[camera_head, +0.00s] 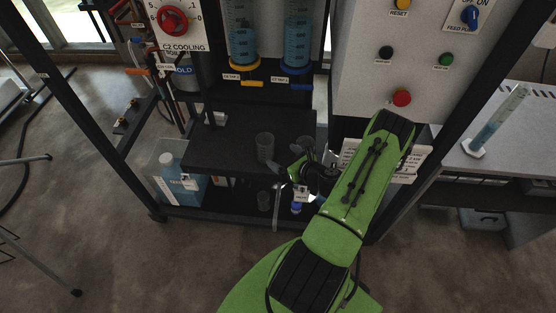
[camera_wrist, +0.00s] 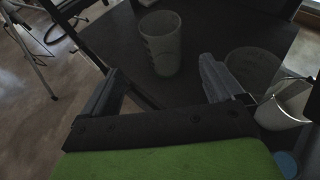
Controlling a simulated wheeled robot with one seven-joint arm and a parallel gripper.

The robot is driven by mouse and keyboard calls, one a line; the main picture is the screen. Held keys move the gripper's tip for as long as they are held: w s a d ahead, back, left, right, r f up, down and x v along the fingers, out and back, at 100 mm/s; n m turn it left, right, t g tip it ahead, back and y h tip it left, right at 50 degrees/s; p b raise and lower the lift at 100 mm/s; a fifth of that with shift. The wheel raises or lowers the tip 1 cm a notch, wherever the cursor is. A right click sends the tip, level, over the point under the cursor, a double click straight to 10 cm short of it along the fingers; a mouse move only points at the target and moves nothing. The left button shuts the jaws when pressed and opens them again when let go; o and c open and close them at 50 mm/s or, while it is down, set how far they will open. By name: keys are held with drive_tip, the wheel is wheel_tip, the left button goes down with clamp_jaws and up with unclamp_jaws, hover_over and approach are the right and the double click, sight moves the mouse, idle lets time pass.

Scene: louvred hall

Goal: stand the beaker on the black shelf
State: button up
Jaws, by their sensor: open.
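A clear beaker (camera_head: 265,147) stands upright on the black shelf (camera_head: 222,143), left of my gripper (camera_head: 279,170). In the wrist view the beaker (camera_wrist: 160,42) stands on the dark shelf surface, beyond the gap between the fingers and apart from them. My gripper (camera_wrist: 160,85) is open, with nothing between its fingers. A second clear vessel (camera_head: 305,143) is partly hidden behind my wrist. In the wrist view a wide clear vessel (camera_wrist: 255,65) shows behind the right finger. Which vessel the task means cannot be told.
Another clear vessel (camera_head: 263,200) stands on the lower level. A bin with a blue-liquid bottle (camera_head: 170,176) is at the left. Two water columns (camera_head: 242,42) with valves hang above the shelf. A control panel (camera_head: 395,55) is at the right. The shelf's left part is clear.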

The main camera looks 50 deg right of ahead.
drive_tip(key=w+a+r+n+g+y, duration=0.3)
drive_tip(key=a+r+n, duration=0.45)
drive_tip(key=n, duration=0.25)
drive_tip(key=w+a+r+n+g+y, duration=0.2)
drive_tip(key=w+a+r+n+y, duration=0.1)
drive_tip(key=a+r+n, duration=0.5)
drive_tip(key=s+a+r+n+g+h, duration=0.2)
drive_tip(key=s+a+r+n+g, duration=0.1)
drive_tip(key=s+a+r+n, duration=0.6)
drive_tip(key=s+a+r+n+h, duration=0.1)
drive_tip(key=s+a+r+n, duration=0.1)
drive_tip(key=s+n, duration=0.3)
drive_tip(key=s+a+r+n+h, duration=0.1)
drive_tip(key=s+a+r+n, duration=0.1)
drive_tip(key=s+r+n, duration=0.2)
drive_tip(key=s+n, duration=0.1)
drive_tip(key=s, duration=0.2)
drive_tip(key=shift+h, duration=0.3)
wheel_tip(320, 180, up, 6)
drive_tip(key=p, duration=0.6)
